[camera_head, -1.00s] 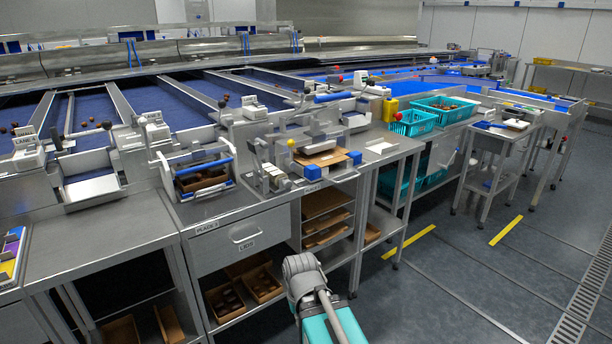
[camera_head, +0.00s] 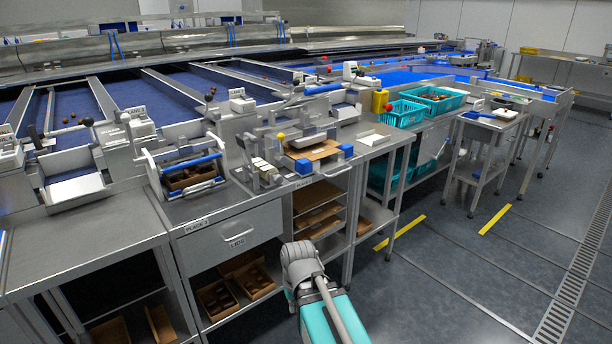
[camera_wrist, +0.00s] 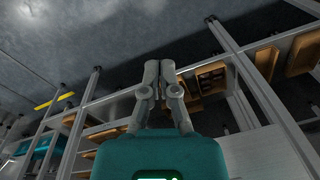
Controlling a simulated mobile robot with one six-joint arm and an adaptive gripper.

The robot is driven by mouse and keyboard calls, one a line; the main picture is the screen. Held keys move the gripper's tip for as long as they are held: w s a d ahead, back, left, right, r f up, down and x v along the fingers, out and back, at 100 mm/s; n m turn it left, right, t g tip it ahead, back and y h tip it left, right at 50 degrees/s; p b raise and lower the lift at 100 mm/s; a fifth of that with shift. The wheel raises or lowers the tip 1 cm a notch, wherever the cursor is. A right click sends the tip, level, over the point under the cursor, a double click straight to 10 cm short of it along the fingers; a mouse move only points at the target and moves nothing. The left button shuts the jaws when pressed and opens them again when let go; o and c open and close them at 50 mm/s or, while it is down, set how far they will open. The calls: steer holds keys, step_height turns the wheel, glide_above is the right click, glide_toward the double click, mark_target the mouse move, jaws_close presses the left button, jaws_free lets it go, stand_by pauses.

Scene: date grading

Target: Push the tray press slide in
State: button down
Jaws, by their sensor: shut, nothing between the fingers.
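The tray press (camera_head: 312,146) stands on the metal bench in the head view, with a brown cardboard piece and blue blocks at its front corners. A yellow knob shows at its left side. I cannot tell how far its slide is out. My gripper shows in the wrist view (camera_wrist: 160,84), shut and empty, its two fingers together. It is low in front of the bench frame and shelves, well apart from the press. In the head view my arm is in front of the bench, and the fingers are hidden. The press does not show in the wrist view.
A drawer (camera_head: 238,236) is under the bench, left of the open shelves (camera_head: 318,212). Brown boxes (camera_wrist: 209,78) lie on the lower shelves. Teal crates (camera_head: 401,114) stand right of the press. The floor right of the bench is mostly clear.

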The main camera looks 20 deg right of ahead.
mark_target(304, 172)
steer(key=w+d+r+m+t+y, duration=0.2)
steer(key=w+r+m+t+y, duration=0.15)
steer(key=w, duration=0.45)
steer(key=w+d+r+m+t+y, duration=0.2)
steer(key=w+r+t+y, duration=0.15)
steer(key=w, duration=0.35)
steer(key=w+d+r+m+t, duration=0.4)
steer(key=d+r, duration=0.2)
steer(key=d, duration=0.2)
steer(key=w+d+r+m+t+h, duration=0.1)
steer(key=w+d+r+m+t, duration=0.3)
steer(key=d, duration=0.5)
steer(key=shift+r+t+h, duration=0.3)
steer(key=shift+r+t, duration=0.5)
steer(key=shift+r, duration=0.1)
steer(key=x, duration=1.4)
steer(key=shift+d+f, duration=0.1)
